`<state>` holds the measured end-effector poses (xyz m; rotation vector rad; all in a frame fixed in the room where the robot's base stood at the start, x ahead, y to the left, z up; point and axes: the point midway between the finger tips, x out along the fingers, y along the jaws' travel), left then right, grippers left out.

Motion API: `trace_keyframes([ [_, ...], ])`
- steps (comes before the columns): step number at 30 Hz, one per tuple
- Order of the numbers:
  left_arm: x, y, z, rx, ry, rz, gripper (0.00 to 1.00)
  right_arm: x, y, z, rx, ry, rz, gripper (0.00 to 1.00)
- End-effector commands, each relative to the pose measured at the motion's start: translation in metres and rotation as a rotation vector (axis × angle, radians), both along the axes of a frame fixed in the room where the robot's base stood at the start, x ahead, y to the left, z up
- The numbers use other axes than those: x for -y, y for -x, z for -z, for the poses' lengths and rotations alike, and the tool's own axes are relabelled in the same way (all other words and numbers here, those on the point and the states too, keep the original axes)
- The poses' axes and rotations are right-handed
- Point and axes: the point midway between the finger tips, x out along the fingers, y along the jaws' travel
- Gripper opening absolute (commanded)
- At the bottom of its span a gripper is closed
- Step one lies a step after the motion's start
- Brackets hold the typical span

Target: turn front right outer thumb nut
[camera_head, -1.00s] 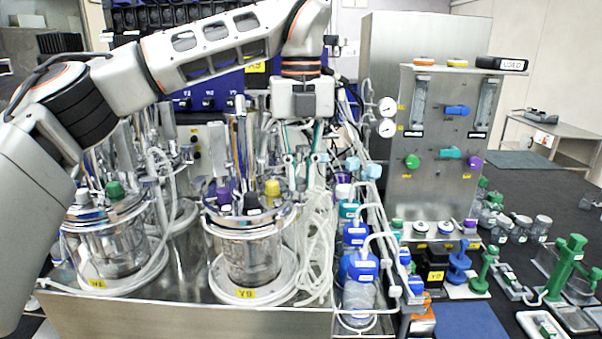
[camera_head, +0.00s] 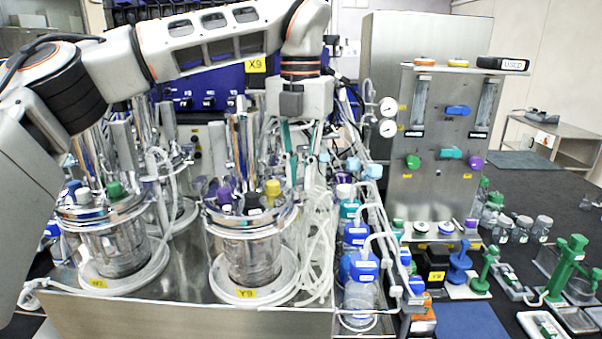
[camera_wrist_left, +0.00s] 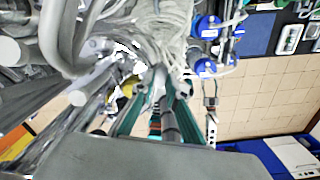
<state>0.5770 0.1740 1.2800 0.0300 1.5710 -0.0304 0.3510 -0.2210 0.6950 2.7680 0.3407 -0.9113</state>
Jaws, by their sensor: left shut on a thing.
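The front right bioreactor (camera_head: 247,258) is a glass vessel with a metal lid, labelled in yellow, at the centre of the head view. Purple, black and yellow caps (camera_head: 272,188) stand on its lid. My left gripper (camera_head: 300,154) points down at the lid's back right side, among metal posts and clear tubes. Its teal fingers show in the wrist view (camera_wrist_left: 163,84), close together around a small metal part. That part, apparently the outer thumb nut, is mostly hidden by the fingers and cannot be made out clearly. My right gripper is not in view.
A front left bioreactor (camera_head: 115,250) stands beside it on the steel bench. Clear hoses (camera_head: 312,245) hang close to the gripper. Blue-capped bottles (camera_head: 362,266) stand to the right. A steel panel with valves and gauges (camera_head: 388,128) rises behind them.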

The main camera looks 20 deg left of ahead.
Motion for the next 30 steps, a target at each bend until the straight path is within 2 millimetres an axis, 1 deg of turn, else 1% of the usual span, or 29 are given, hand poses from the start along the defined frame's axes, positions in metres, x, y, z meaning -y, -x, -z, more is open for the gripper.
trace_keyframes([
  [21,-0.0029,-0.0014,0.0002,0.001,-0.001,0.677,0.0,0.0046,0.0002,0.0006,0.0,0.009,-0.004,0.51],
  [30,-0.0036,-0.0022,-0.0001,0.001,-0.001,0.915,0.0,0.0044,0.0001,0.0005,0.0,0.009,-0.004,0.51],
])
